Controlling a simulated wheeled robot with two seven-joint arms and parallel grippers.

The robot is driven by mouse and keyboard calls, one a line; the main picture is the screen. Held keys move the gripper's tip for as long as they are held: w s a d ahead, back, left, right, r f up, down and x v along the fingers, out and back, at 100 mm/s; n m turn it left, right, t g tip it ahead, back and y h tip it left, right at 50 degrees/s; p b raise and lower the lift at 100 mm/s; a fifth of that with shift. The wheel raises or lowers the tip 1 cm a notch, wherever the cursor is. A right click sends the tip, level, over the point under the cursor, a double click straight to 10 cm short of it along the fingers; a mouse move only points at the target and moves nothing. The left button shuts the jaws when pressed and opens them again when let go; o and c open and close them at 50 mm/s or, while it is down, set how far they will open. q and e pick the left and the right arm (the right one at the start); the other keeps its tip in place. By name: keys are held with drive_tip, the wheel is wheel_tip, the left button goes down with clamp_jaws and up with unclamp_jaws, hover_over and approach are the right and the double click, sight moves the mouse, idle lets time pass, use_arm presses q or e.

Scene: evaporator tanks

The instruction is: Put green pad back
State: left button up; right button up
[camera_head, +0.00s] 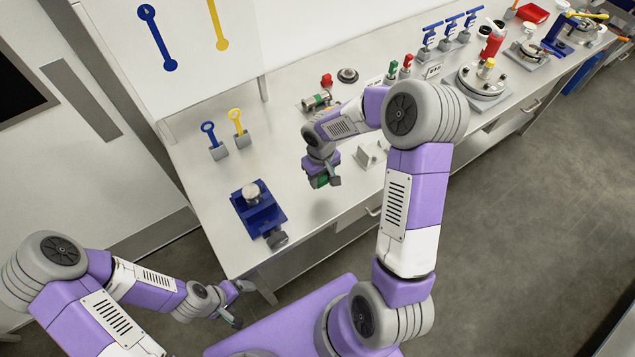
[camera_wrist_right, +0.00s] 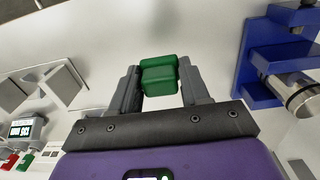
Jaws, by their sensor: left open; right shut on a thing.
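The green pad (camera_wrist_right: 159,76) is a small green block between the two fingers of my right gripper (camera_wrist_right: 160,88) in the right wrist view. The fingers are shut on it from both sides. In the head view my right gripper (camera_head: 323,181) is over the table between the blue vise and a grey angled bracket (camera_head: 371,154), with a bit of the green pad (camera_head: 321,181) showing. The bracket also shows at the left of the right wrist view (camera_wrist_right: 62,84). My left gripper (camera_head: 240,303) is open and empty, low beyond the table's left front corner.
A blue vise (camera_head: 259,212) holding a metal cylinder stands on the table (camera_head: 190,160) at the left. Behind it are a blue tool (camera_head: 213,140) and a yellow tool (camera_head: 239,128) in grey holders. Bare tabletop lies around my right gripper.

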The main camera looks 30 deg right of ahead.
sight(321, 195)
drive_tip(key=f, duration=0.2)
drive_tip(key=shift+s+f, duration=0.2)
drive_tip(key=shift+f, duration=0.2)
drive_tip(key=shift+w+f, duration=0.15)
drive_tip(key=shift+f, duration=1.85)
drive_tip(key=shift+f+b, duration=0.2)
drive_tip(key=shift+b, duration=0.2)
drive_tip(key=o, duration=1.1)
drive_tip(key=shift+r, duration=0.15)
